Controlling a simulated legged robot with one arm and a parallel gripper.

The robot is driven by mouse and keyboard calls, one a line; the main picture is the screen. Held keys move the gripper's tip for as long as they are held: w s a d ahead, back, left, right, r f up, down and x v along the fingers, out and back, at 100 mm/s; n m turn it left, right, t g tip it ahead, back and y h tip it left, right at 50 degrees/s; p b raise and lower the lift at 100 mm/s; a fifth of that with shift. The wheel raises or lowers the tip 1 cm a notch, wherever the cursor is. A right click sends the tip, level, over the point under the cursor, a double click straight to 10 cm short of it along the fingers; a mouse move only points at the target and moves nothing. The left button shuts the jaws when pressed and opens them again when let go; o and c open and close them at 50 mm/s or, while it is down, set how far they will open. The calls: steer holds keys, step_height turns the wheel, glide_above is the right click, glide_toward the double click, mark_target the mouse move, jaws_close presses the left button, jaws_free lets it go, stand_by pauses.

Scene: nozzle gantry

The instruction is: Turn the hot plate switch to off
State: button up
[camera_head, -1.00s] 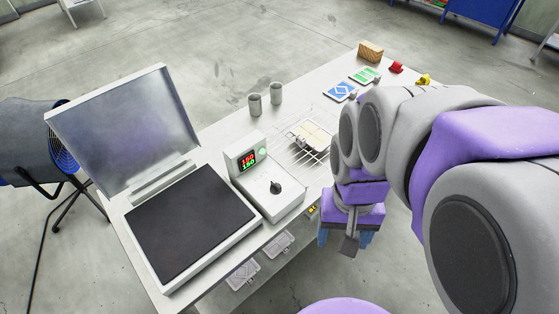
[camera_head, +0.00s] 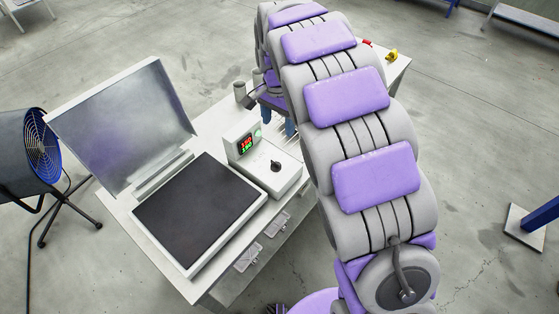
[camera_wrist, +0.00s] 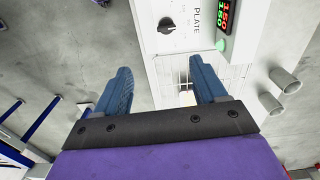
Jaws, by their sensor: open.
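The hot plate (camera_head: 200,212) is a flat black slab in a pale frame, with its lid raised behind it. Its control box (camera_head: 290,180) stands to its right, with a lit red and green display (camera_head: 245,145). The switch is a dark round knob (camera_head: 275,166) on the box's top face. In the wrist view the knob (camera_wrist: 166,24) sits beside the word PLATE; its exact setting is too small to read. My gripper (camera_wrist: 160,72) is open and empty, with blue fingers apart. It is beyond the box in the head view, apart from the knob.
Two grey cups (camera_wrist: 285,80) stand near a wire rack (camera_wrist: 230,78), partly seen past the fingers. My arm hides much of the table's far right. Red and yellow items (camera_head: 391,55) lie at the far end. A fan (camera_head: 38,150) stands left of the table.

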steer(key=w+a, duration=0.1)
steer(key=a, duration=0.1)
steer(key=b, duration=0.2)
glide_above(274, 161)
step_height(274, 161, down, 13)
steer(key=shift+s+a, duration=0.1)
steer(key=shift+s, duration=0.05)
steer(key=f, duration=0.1)
steer(key=d+f, duration=0.1)
steer(key=f, duration=0.1)
steer(key=f+b, duration=0.1)
steer(key=shift+d+f, duration=0.35)
steer(key=shift+f, duration=0.05)
steer(key=shift+a+f, duration=0.2)
steer(key=shift+a, duration=0.5)
steer(key=shift+c, duration=0.9)
steer(key=shift+d, duration=0.45)
steer(key=c, duration=0.6)
steer(key=shift+a, duration=0.1)
steer(key=shift+c, duration=1.4)
